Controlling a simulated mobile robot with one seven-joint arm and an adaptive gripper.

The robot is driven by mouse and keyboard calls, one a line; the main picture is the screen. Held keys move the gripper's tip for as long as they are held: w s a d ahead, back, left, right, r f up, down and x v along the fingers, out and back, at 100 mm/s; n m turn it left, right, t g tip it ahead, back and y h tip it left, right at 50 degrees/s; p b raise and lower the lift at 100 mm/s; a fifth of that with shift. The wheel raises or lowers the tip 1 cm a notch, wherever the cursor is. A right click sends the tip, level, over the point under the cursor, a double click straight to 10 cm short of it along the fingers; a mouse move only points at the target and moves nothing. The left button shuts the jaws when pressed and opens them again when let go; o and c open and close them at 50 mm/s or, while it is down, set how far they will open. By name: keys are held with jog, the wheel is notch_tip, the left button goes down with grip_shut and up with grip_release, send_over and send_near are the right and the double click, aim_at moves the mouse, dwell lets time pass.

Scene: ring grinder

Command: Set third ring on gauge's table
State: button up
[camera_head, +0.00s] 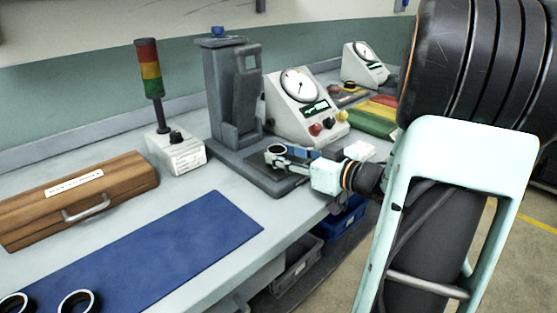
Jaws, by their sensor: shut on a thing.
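The gauge (230,95) is a dark grey stand with a tall column and a flat base, at the middle of the bench. My gripper (279,156) reaches in from the right, low over the gauge's table (265,179) in front of the column. It is shut on a small dark ring (275,149) with a bright rim. The ring looks level; I cannot tell if it touches the table. Two more dark rings, one at the corner (14,304) and one beside it (79,303), lie on the blue mat (185,245) at the lower left.
A signal lamp (150,70) on a white box and a wooden case (80,200) stand left of the gauge. A white dial unit (300,105) with coloured buttons stands right behind it. The mat's middle is clear.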

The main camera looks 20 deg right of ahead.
jog(key=shift+f, duration=0.1)
jog(key=o, duration=1.2)
jog(key=shift+s+d+r, duration=0.15)
jog(key=shift+s+r, duration=0.05)
jog(key=p+v, duration=0.2)
jog(key=v, duration=0.9)
jog(key=shift+s+p, duration=0.35)
